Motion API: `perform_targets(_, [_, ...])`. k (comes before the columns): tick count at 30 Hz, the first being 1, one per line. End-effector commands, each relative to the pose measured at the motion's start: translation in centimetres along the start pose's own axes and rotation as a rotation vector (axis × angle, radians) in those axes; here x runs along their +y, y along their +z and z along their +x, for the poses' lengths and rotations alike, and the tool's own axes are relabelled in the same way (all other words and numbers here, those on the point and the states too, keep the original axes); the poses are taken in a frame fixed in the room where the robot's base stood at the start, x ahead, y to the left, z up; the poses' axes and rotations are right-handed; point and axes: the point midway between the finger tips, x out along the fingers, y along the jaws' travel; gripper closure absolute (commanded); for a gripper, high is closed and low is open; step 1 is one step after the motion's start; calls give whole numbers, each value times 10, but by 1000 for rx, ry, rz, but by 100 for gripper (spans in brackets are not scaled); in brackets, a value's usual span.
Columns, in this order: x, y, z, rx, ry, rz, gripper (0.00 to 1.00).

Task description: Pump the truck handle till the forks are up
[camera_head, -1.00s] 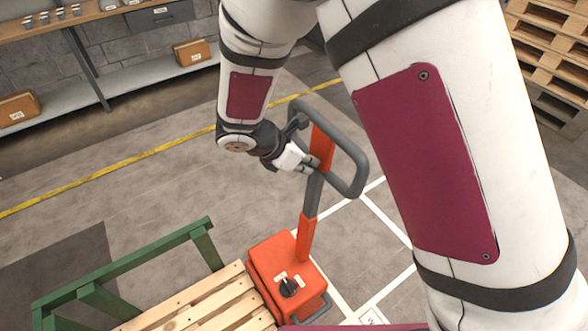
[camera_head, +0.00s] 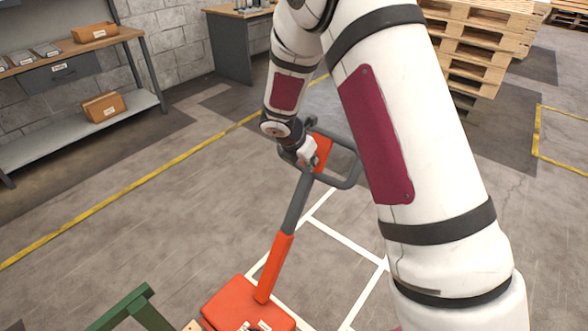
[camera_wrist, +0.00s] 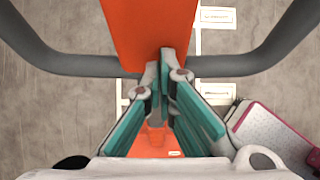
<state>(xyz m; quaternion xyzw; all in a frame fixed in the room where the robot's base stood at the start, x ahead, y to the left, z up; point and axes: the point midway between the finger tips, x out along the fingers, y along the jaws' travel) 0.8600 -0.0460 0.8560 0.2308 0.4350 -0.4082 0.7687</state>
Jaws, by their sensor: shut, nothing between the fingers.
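The pallet truck's handle shows in the head view as a grey loop (camera_head: 352,172) with an orange centre plate (camera_head: 323,150), on a shaft (camera_head: 277,262) leaning up to the right from the orange truck body (camera_head: 240,306). My gripper (camera_head: 309,158) is at the handle head, against or just beside the plate. In the wrist view my fingers (camera_wrist: 165,72) are together with nothing between them, at the lower edge of the orange plate (camera_wrist: 148,30). The grey loop (camera_wrist: 85,65) runs on both sides. Whether they touch the handle is unclear. The forks are out of view.
A green frame (camera_head: 130,308) stands at the lower left, beside the truck. A shelf bench (camera_head: 70,135) with boxes is at the left wall, and stacked pallets (camera_head: 470,60) are at the back right. Floor between the yellow line (camera_head: 135,190) and the handle is clear.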

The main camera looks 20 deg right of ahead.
Motion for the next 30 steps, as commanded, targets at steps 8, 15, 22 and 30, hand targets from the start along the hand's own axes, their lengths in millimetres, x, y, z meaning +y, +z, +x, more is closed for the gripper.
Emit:
perform_targets(8, [0,13,20,-2,-1,1,100])
perform_targets(15, [0,14,21,-2,-1,1,100])
perform_targets(22, [0,13,20,-2,-1,1,100])
perform_targets(30, [1,4,-12,-1,0,3,100])
